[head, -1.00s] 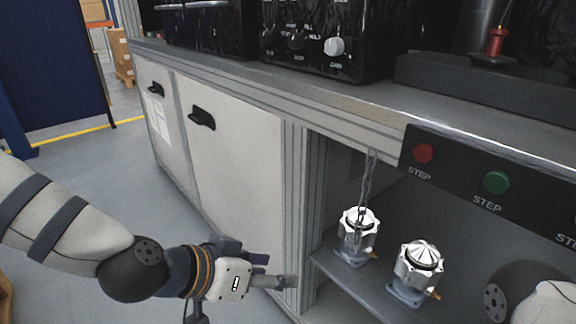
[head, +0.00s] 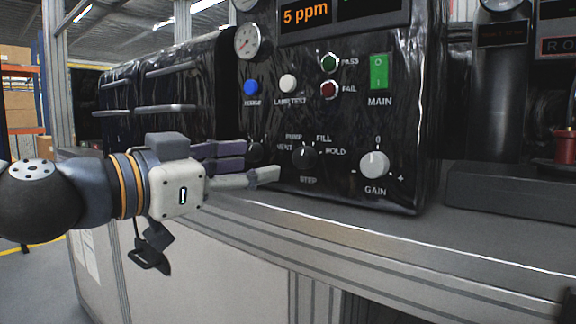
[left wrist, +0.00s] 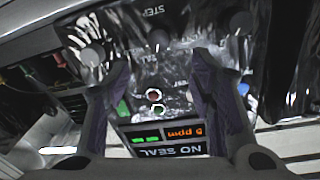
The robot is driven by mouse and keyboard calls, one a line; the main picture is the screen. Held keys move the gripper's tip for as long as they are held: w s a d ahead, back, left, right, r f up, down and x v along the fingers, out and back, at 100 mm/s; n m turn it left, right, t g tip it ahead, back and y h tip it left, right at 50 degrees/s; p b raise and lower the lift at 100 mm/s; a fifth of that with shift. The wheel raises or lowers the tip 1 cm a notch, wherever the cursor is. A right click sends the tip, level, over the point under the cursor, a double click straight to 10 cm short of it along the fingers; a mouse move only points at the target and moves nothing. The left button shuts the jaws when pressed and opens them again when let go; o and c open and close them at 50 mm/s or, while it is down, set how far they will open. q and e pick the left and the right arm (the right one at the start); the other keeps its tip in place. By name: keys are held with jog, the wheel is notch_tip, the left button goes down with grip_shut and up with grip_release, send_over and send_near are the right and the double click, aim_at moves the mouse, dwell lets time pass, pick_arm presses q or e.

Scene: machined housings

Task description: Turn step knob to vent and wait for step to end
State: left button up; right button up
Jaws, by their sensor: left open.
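The black STEP knob (head: 305,155) is on the front panel of the black machine, ringed by the labels VENT, PUMP, FILL and HOLD. In the left wrist view the panel appears upside down, with the STEP knob (left wrist: 158,38) beyond and between the spread fingers (left wrist: 160,75). The display (left wrist: 168,138) reads NO SEAL and 5 ppm. My right gripper is out of view.
A pale GAIN knob (head: 374,164) is right of the STEP knob. Another dark knob (head: 255,152) is partly behind my fingers. Above are a blue button (head: 251,87), a LAMP TEST button (head: 288,83), PASS and FAIL lamps, and a green MAIN switch (head: 379,71). The bench edge (head: 400,254) runs below.

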aim_at(300, 159)
pick_arm(q)
jog(key=x, duration=1)
jog(key=shift+f, duration=0.15)
jog(key=shift+s, duration=0.1)
jog(key=shift+c, duration=0.2)
jog(key=c, duration=1.1)
